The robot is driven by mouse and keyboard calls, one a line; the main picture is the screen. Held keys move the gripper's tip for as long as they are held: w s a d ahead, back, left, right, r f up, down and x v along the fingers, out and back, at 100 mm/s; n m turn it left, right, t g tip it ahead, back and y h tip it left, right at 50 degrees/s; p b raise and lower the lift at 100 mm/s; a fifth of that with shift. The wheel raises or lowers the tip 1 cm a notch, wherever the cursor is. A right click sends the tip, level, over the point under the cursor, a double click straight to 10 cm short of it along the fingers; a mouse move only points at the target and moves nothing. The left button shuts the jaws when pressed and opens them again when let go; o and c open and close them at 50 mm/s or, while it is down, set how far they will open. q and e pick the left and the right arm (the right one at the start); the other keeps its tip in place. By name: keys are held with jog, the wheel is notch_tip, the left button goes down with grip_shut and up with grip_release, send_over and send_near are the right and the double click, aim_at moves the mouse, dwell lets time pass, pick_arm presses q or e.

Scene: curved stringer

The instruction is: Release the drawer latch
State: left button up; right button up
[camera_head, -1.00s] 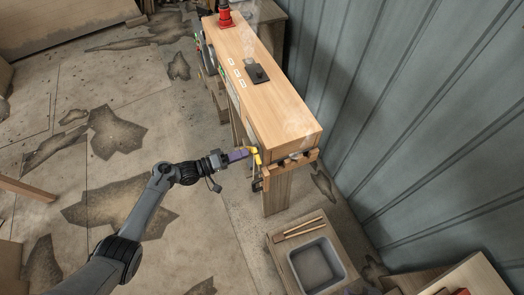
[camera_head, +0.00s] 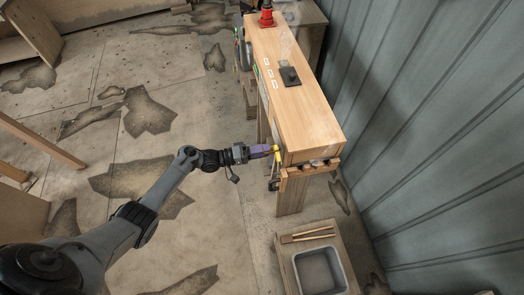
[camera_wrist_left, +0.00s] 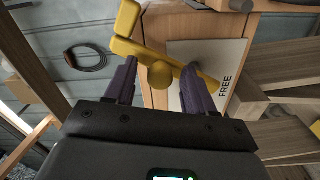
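The yellow latch (camera_head: 278,153) is on the near left corner of the long wooden bench (camera_head: 295,105). In the left wrist view, the yellow latch (camera_wrist_left: 160,74) is a slanted bar with a round knob on it and a block at its upper end. My left gripper (camera_head: 273,150) is at the latch. In the left wrist view, its purple fingers (camera_wrist_left: 159,85) are apart, one on each side of the knob, with gaps visible. Whether a finger touches the bar, I cannot tell. A pale plate marked FREE (camera_wrist_left: 207,62) lies behind the bar. My right gripper is not in view.
A grey basin (camera_head: 320,268) in a wooden stand, with wooden sticks (camera_head: 307,235) beside it, is below the bench end. A corrugated wall (camera_head: 420,130) is close on the right. Open floor (camera_head: 190,90) lies to the left.

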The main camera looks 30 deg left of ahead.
pick_arm(q)
jog(key=shift+s, duration=0.1)
jog(key=v, duration=1)
jog(key=shift+s+a, duration=0.2)
jog(key=shift+a, duration=0.1)
